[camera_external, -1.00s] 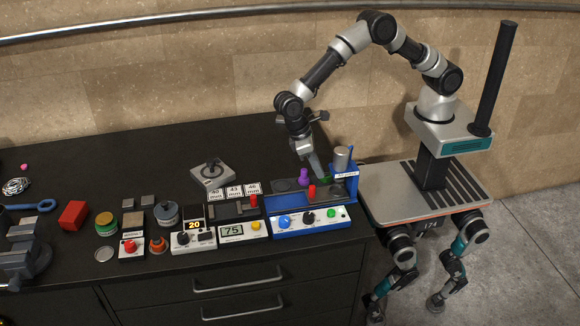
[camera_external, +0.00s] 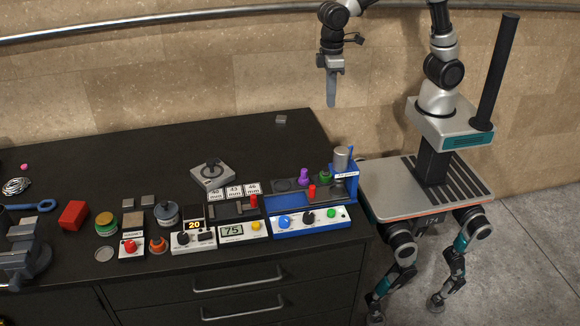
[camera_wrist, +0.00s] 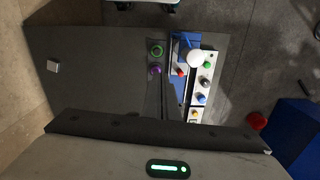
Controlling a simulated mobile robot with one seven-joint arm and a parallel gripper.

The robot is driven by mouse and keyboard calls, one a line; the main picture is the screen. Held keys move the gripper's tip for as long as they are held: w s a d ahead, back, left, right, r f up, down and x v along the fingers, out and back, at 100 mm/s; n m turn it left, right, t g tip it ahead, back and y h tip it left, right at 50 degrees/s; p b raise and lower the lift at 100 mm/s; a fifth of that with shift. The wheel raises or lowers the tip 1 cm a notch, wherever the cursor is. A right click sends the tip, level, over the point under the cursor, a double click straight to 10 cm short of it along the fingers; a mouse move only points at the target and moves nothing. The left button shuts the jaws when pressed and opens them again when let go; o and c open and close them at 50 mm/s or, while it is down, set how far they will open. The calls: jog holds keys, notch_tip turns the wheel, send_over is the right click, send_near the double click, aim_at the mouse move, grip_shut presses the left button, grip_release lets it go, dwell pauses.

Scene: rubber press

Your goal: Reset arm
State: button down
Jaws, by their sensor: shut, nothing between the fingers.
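My gripper (camera_external: 331,100) is raised high above the back right of the black table (camera_external: 90,158), in front of the wall. It points down, its fingers are together, and nothing is held. In the wrist view, the closed fingers (camera_wrist: 160,100) point towards the table far below. The blue press station (camera_external: 347,196) stands at the table's right end, well below my gripper. A grey cylinder (camera_external: 342,158) is at its back right.
A purple knob (camera_external: 304,175) and a green ring-shaped piece (camera_external: 325,176) are by the press station. A small grey block (camera_external: 281,119) lies near the back edge. The back of the table is mostly clear.

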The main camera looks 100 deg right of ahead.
jog(key=s+d+r+t, duration=0.3)
jog(key=s+d, duration=0.1)
jog(key=s, duration=0.5)
jog(key=s+d+r+n+t, duration=0.1)
jog(key=s+d+r+t, duration=0.1)
jog(key=s, duration=0.8)
jog(key=shift+d+r+t, duration=0.4)
jog(key=shift+d+r, duration=0.15)
jog(key=shift+d, duration=0.35)
jog(key=shift+w, duration=0.15)
